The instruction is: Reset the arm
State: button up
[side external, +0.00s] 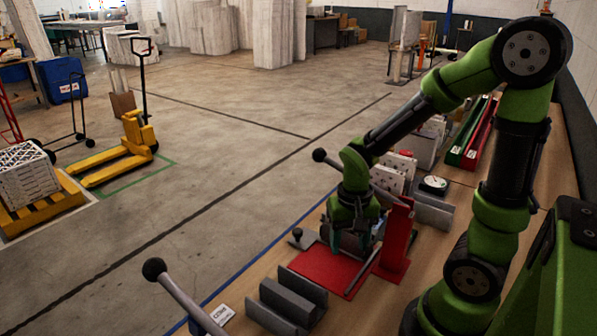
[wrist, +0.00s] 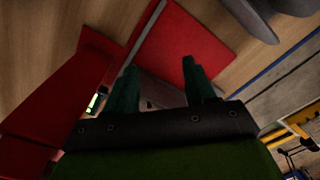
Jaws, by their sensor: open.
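My gripper (side external: 352,240) is at the end of my green arm, low over the workbench beside a red upright stand (side external: 397,240). In the wrist view my gripper (wrist: 160,80) shows two dark green fingers set apart, with no object seen between them. A red plate (wrist: 190,45) lies on the wooden bench beyond the fingertips. The red plate also shows in the side view (side external: 330,270), just in front of my gripper. A grey shape behind the fingers is partly hidden.
Grey channel-shaped holders (side external: 290,300) sit at the bench's near end. A lever with a black knob (side external: 185,295) rises beside them. Patterned white boxes (side external: 390,172), a round dial (side external: 434,184) and green and red trays (side external: 470,140) stand farther back. Open floor lies left of the bench.

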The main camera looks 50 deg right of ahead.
jog(key=shift+s, duration=0.2)
jog(key=a+r+n+t+y, duration=0.1)
jog(key=a+r+n+t, duration=0.1)
jog(key=r, duration=0.6)
jog(key=a+r+n+t+y, duration=0.1)
jog(key=a+r+n+t, duration=0.2)
jog(key=a+r+t, duration=0.2)
notch_tip(320, 180, up, 4)
jog(key=shift+a+f, duration=0.15)
jog(key=shift+a, duration=0.3)
